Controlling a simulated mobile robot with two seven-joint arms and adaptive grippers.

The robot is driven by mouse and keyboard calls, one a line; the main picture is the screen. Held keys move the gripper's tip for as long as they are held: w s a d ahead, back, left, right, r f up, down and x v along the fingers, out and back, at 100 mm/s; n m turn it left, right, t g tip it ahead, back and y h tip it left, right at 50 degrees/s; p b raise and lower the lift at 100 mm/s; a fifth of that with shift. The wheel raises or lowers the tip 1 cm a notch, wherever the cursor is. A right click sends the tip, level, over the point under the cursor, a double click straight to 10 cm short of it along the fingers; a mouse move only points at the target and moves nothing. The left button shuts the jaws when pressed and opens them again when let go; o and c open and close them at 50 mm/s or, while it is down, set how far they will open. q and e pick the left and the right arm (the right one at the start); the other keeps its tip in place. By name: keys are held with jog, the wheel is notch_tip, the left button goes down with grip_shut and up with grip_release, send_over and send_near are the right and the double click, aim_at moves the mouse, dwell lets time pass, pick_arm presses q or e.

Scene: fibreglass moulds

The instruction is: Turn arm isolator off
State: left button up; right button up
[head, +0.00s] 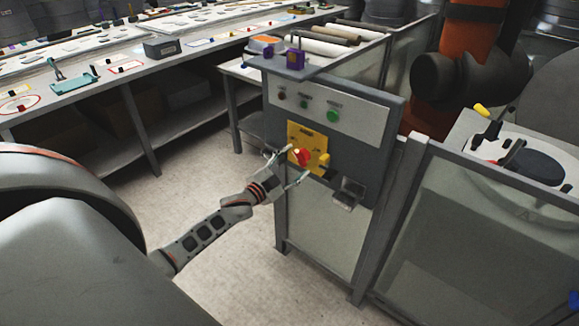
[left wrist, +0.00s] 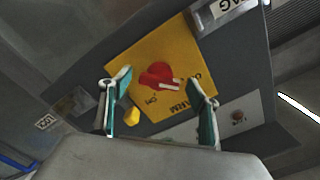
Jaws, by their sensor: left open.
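The arm isolator is a red rotary knob (head: 303,157) on a yellow plate (head: 318,141) on the front of a grey control cabinet. In the left wrist view the red knob (left wrist: 158,76) shows a white mark on its handle, and the yellow plate (left wrist: 150,50) carries partly readable lettering. My left gripper (head: 290,167) is open in front of the plate, with its fingers (left wrist: 160,98) on either side of the knob and apart from it. A yellow piece (left wrist: 132,117) shows near one finger. My right gripper is not in view.
The cabinet also has a panel with a green button (head: 333,116) and a grey latch box (head: 348,193). A glass-panelled fence (head: 450,230) runs to the right, with an orange and black robot arm (head: 465,75) behind it. A long workbench (head: 120,75) stands at the left.

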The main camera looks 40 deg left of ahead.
pick_arm(q)
jog(key=s, duration=1.2)
jog(key=shift+a, duration=0.45)
jog(key=shift+w, duration=0.1)
